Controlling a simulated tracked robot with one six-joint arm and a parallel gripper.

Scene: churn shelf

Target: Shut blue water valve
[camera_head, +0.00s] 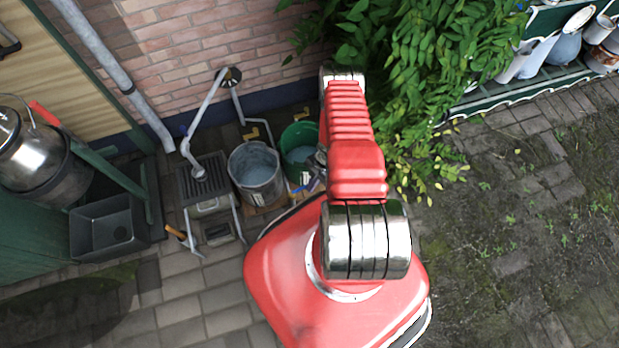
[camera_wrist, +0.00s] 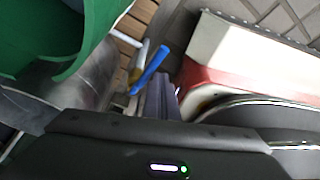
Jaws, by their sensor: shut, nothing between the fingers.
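A blue lever handle (camera_wrist: 150,69), the blue valve by its look, shows in the wrist view beside a pale metal pipe with a yellowish fitting. In the head view a small blue piece (camera_head: 313,186) shows just below the green bucket, partly hidden by my arm. My gripper (camera_wrist: 160,98) is shut and empty, its dark fingers just below the blue handle in the wrist view. I cannot tell whether they touch it. In the head view my red arm hides most of the gripper.
A green bucket (camera_head: 298,136) and a grey bucket (camera_head: 256,184) with water stand by the brick wall. A drain sink (camera_head: 204,181) and a dark basin (camera_head: 108,229) are at left. Leafy plants (camera_head: 415,70) crowd the right of my arm. Open paving (camera_head: 200,300) lies in front.

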